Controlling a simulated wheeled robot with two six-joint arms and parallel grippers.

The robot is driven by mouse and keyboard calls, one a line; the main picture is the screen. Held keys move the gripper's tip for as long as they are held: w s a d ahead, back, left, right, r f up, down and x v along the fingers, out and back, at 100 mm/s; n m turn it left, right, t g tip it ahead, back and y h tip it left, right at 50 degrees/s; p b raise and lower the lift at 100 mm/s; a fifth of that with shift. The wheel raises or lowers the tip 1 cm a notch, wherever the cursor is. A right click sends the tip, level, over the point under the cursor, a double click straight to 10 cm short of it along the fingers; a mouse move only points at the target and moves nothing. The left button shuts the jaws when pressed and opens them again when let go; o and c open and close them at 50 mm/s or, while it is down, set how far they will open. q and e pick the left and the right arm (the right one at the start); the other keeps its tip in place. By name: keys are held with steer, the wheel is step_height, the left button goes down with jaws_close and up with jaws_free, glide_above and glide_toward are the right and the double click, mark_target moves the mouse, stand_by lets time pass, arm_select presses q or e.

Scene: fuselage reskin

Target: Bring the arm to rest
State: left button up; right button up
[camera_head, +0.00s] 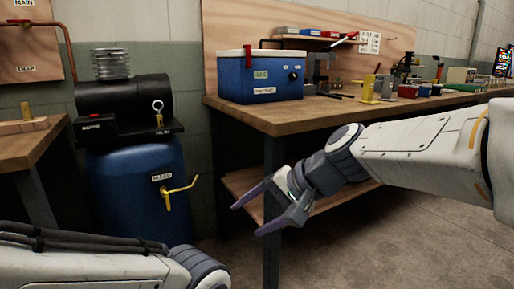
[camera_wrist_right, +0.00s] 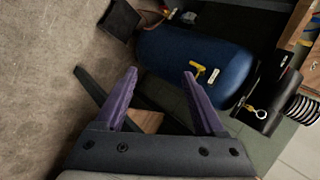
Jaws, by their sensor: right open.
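My right arm reaches in from the right in the head view. Its right gripper (camera_head: 246,218) hangs in front of the wooden workbench, by the bench's dark leg. The two purple fingers are apart with nothing between them. The right wrist view shows the same open fingers (camera_wrist_right: 158,84), with a blue tank beyond them. My left arm shows only as a white link at the lower left of the head view. The left gripper is out of the frame.
The workbench (camera_head: 282,122) carries a blue box (camera_head: 262,88) and several small parts. A blue tank (camera_head: 135,195) with a yellow handle stands left of my right gripper; it also shows in the right wrist view (camera_wrist_right: 185,55). Bare floor (camera_head: 400,245) lies below the right arm.

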steer(key=s+d+f+n+g+h+p, duration=0.2)
steer(key=s+d+f+n+h, duration=0.25)
steer(key=s, duration=0.65)
steer(key=s+d+f+n+g+h+p, duration=0.1)
steer(key=s+f+n+g+h+p, duration=0.15)
steer(key=s+f+n, duration=0.5)
step_height(320, 180, up, 38)
steer(key=s+p, duration=0.2)
steer(key=p, duration=3.4)
steer(key=shift+s+r+p, duration=0.15)
steer(key=shift+p, duration=0.15)
steer(key=shift+a+t, duration=0.1)
steer(key=shift+t, duration=0.15)
